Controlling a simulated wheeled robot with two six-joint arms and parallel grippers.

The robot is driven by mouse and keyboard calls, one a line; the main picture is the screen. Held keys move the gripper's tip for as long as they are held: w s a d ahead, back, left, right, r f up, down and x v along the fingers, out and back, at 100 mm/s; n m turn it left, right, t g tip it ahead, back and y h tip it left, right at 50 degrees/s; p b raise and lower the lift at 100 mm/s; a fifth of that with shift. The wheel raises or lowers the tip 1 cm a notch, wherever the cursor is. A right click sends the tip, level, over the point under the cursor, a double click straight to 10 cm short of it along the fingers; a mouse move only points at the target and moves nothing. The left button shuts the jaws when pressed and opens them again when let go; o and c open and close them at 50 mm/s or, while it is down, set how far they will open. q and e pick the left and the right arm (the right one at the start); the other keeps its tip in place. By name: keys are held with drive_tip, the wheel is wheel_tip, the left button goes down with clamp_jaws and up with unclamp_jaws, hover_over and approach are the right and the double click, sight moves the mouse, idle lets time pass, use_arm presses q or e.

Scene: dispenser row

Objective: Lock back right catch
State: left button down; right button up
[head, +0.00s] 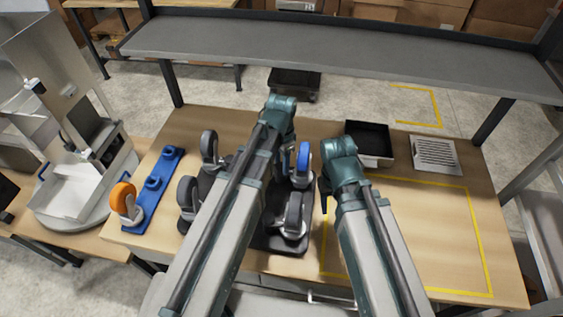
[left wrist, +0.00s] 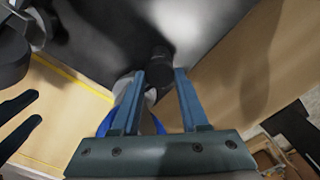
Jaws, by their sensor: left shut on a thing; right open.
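A dark base (head: 266,240) on the table carries several upturned casters. The back right caster has a blue wheel (head: 303,158); part of its blue rim shows in the left wrist view (left wrist: 159,126). My left gripper (head: 284,158) is over the back right of the base, next to that wheel. In the left wrist view, its fingers (left wrist: 160,75) are on both sides of a dark knob-like part (left wrist: 160,66) and shut on it. Whether the catch is locked cannot be told. My right gripper (head: 325,195) is open and empty, right of the base.
Grey-wheeled casters (head: 209,146) stand on the base. On the left is a blue rail (head: 158,190) with an orange-wheeled caster (head: 124,203). A black bin (head: 369,143) and a vented plate (head: 436,153) are at back right. The yellow-outlined area (head: 430,225) is clear.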

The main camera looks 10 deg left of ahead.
sight(281, 165)
use_arm(q)
drive_tip(key=shift+c, duration=2.1)
unclamp_jaws()
wheel_tip(281, 165, up, 14)
drive_tip(key=p, duration=1.3)
drive_tip(key=shift+p, duration=0.4)
drive_tip(key=shift+f, duration=0.1)
